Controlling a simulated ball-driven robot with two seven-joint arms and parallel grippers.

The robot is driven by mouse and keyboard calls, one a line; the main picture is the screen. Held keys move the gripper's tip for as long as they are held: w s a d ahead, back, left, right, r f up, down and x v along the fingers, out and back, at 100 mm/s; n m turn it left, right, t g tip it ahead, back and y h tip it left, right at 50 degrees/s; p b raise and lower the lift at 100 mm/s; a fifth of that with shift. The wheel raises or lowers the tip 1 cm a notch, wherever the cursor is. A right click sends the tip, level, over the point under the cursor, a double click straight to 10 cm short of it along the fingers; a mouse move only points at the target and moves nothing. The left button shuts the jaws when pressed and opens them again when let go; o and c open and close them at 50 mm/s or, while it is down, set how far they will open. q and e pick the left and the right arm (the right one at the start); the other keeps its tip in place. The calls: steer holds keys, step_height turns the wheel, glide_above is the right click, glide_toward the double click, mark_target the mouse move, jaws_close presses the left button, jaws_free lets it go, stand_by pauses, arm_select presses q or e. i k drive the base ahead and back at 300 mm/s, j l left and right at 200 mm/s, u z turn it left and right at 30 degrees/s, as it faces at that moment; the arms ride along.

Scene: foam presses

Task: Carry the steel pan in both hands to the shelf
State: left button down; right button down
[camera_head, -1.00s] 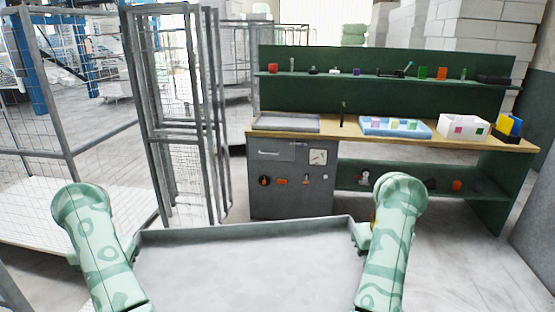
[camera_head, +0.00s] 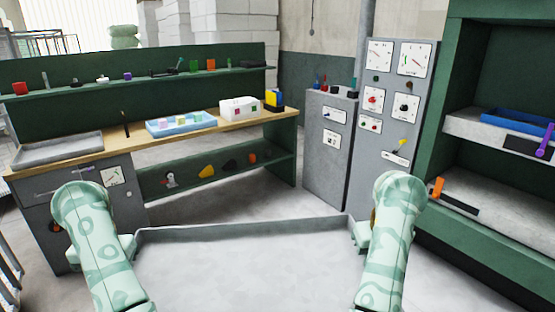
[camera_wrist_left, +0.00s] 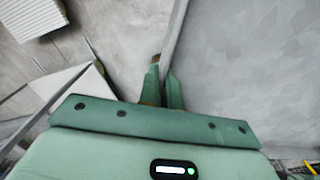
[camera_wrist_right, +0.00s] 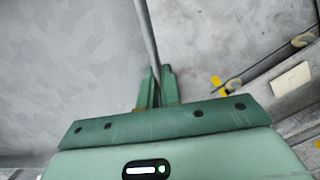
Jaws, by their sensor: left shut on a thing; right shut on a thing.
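The steel pan (camera_head: 240,262) is a wide, shallow grey tray in front of me, and its inside looks empty. My left gripper (camera_head: 128,247) is at its left rim, and my right gripper (camera_head: 358,236) is at its right rim. In the left wrist view the fingers (camera_wrist_left: 164,88) are shut on the pan's rim (camera_wrist_left: 176,40). In the right wrist view the fingers (camera_wrist_right: 157,88) are shut on the opposite rim (camera_wrist_right: 147,30). A green shelf (camera_head: 450,100) stands at the right. It has grey boards, with a blue tray (camera_head: 515,122) on the upper board and an orange item (camera_head: 438,187) on the lower one.
A green workbench (camera_head: 215,130) with a wooden top stands at the left, holding a grey tray (camera_head: 60,149), a blue tray and a white box (camera_head: 240,107). A grey cabinet with gauges (camera_head: 385,110) stands between bench and shelf. Floor (camera_head: 240,200) shows clear beyond the pan.

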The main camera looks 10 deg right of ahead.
mark_target(508, 203)
steer(key=z, duration=1.45)
steer(key=i+j+z, duration=0.1)
steer(key=i, duration=0.5)
steer(key=i+j+z, duration=0.15)
steer(key=i, duration=1.75)
steer(key=i+j+z, duration=0.2)
steer(key=i, duration=0.25)
steer(key=i+z, duration=0.15)
steer(key=i, duration=0.3)
